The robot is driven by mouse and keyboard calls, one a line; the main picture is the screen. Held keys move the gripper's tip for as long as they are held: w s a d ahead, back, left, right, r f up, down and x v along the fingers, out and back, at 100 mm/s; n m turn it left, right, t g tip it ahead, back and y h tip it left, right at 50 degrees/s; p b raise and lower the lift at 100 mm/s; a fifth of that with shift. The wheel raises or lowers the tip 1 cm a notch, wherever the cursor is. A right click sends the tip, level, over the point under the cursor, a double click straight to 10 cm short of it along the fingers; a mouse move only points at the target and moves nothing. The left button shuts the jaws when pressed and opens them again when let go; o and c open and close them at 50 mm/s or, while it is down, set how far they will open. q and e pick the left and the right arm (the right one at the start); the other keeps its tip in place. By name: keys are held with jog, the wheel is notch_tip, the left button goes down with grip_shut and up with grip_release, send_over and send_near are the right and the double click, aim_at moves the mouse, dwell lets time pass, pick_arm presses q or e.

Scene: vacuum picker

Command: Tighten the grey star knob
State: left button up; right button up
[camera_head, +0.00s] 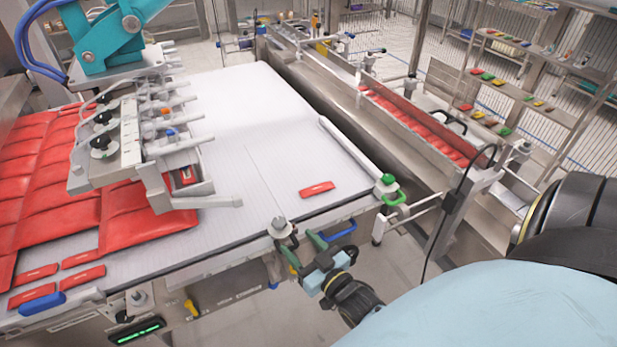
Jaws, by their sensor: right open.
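A grey star knob (282,228) sits on a post at the front edge of the conveyor, near the middle of the view. My right gripper (304,254) reaches in from the lower right. It is open and empty, with its fingers just in front of and below the knob. I cannot tell whether a fingertip touches the knob. My left gripper is not in view.
A green knob (388,181) and a blue handle (341,231) are near the conveyor's front right corner. The picker head (130,140) hangs over red packs (50,175) at left. One red pack (316,189) lies alone on the white belt (240,120).

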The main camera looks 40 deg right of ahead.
jog(key=shift+s, duration=1.35)
jog(key=s+a+f+g+b, duration=0.1)
jog(key=s+f+g+b, duration=0.2)
jog(key=f, duration=0.7)
jog(key=s+a+f+n+g+b, duration=0.1)
jog(key=s+a+f+g, duration=0.3)
jog(key=f, duration=0.7)
jog(key=s+d+f+g+b, duration=0.15)
jog(key=s+f, duration=0.35)
jog(key=f, duration=0.5)
jog(key=s+f+g+b, duration=0.2)
jog(key=s+f+g, duration=0.2)
jog(key=s+f, duration=0.3)
jog(key=s+f+n+g+b, duration=0.1)
jog(key=s+f+g, duration=0.3)
jog(key=s+f, duration=0.4)
jog(key=s+b, duration=0.1)
jog(key=s, duration=0.4)
jog(key=shift+s+a+n+b, duration=0.2)
jog(key=shift+n+b, duration=0.1)
jog(key=shift+b, duration=0.1)
jog(key=shift+g, duration=0.25)
